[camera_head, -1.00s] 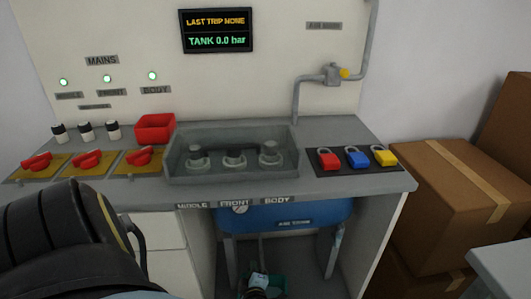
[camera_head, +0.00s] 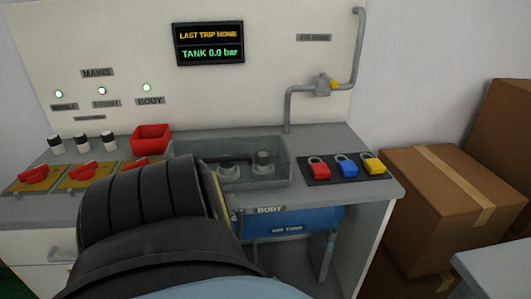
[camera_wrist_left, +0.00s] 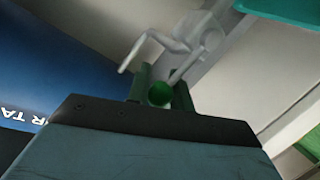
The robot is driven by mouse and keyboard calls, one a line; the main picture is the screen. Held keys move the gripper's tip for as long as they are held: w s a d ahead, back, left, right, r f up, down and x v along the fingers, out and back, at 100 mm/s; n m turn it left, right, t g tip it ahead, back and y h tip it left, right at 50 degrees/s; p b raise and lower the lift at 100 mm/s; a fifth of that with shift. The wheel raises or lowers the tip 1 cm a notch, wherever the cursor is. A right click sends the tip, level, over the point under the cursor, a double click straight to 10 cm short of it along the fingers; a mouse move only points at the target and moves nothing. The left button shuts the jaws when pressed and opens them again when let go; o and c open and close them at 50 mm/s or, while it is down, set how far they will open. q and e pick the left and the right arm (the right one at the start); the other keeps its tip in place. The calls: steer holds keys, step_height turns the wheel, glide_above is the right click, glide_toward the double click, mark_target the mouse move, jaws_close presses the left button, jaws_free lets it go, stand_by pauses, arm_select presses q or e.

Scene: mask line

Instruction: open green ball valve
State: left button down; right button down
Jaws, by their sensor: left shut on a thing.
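Pale grey pipework (camera_wrist_left: 165,45) is just beyond the fingertips, and the handle's angle is hard to tell. The blue air tank (camera_wrist_left: 60,60) fills the left of this view. It also shows under the bench in the head view (camera_head: 300,222), where my black arm covers the valve and my left gripper. My right gripper is in neither view.
The bench (camera_head: 350,200) carries red switches (camera_head: 82,172), a grey tray (camera_head: 285,165) and red, blue and yellow padlocks (camera_head: 346,166). The screen (camera_head: 209,43) reads tank 0.0 bar. Cardboard boxes (camera_head: 440,205) stand at right.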

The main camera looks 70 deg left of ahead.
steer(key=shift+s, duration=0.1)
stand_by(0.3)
arm_select(q)
steer(key=c, duration=1.2)
jaws_free()
steer(key=shift+c, duration=0.2)
steer(key=shift+d, duration=0.25)
steer(key=p+v, duration=0.3)
steer(key=v, duration=0.9)
steer(key=shift+d+r, duration=0.2)
steer(key=shift+d, duration=0.2)
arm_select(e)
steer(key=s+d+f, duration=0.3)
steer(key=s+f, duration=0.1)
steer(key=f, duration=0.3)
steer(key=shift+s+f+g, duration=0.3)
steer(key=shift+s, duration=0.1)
